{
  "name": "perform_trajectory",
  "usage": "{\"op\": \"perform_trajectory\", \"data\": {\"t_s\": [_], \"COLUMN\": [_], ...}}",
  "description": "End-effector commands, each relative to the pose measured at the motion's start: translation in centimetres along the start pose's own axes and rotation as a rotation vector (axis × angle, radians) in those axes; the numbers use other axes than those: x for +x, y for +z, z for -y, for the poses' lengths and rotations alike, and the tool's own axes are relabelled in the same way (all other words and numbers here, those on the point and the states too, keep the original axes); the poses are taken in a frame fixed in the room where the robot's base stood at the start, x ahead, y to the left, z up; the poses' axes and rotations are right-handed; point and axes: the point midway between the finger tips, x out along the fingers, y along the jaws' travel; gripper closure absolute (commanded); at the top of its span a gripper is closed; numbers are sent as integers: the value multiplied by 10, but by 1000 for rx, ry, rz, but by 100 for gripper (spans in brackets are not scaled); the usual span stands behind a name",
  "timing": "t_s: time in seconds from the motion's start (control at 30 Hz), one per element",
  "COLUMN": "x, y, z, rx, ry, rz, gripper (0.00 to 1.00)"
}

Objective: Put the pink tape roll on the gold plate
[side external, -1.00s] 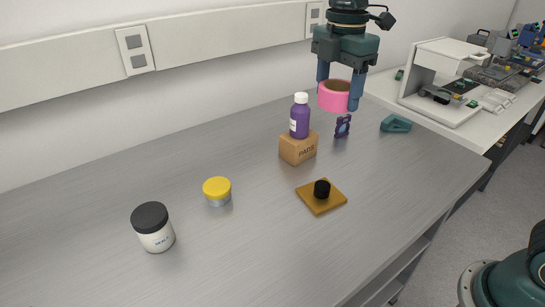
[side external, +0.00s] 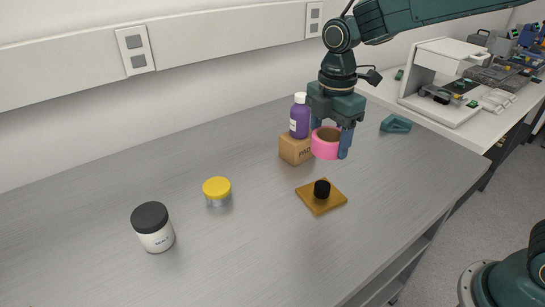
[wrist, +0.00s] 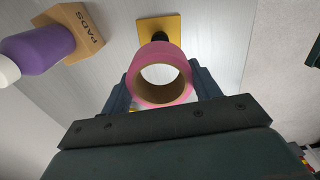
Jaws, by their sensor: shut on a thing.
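The pink tape roll (side external: 326,148) is held in my gripper (side external: 331,143), which is shut on it with one finger on each side. The roll is in the air above the bench, with its hole facing up. In the wrist view the roll (wrist: 162,75) sits between the two fingers. The gold plate (side external: 332,203) lies flat on the bench, below and in front of the roll in the side view. A small black cylinder (side external: 322,188) stands on the plate. In the wrist view the gold plate (wrist: 172,26) shows beyond the roll, which partly hides the black cylinder.
A cardboard box (side external: 292,151) with a purple bottle (side external: 299,122) on top stands close to the left of the roll. A yellow-lidded jar (side external: 217,190) and a black-lidded white jar (side external: 153,228) stand farther left. A teal object (side external: 396,124) lies at the back right.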

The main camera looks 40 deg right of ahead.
Motion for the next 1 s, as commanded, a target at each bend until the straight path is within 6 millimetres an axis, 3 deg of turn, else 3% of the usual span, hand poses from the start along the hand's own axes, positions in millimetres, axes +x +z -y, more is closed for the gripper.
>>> {"op": "perform_trajectory", "data": {"t_s": [0.1, 0.3, 0.67, 1.0], "x": [24, 48, 58, 92], "y": [0, 0, 0, 0], "z": [1, 0, 0, 0], "rx": [0, 0, 0, 0], "ry": [-5, -2, -1, -2], "rz": [1, 0, 0, 0], "gripper": [61, 61, 61, 61]}}
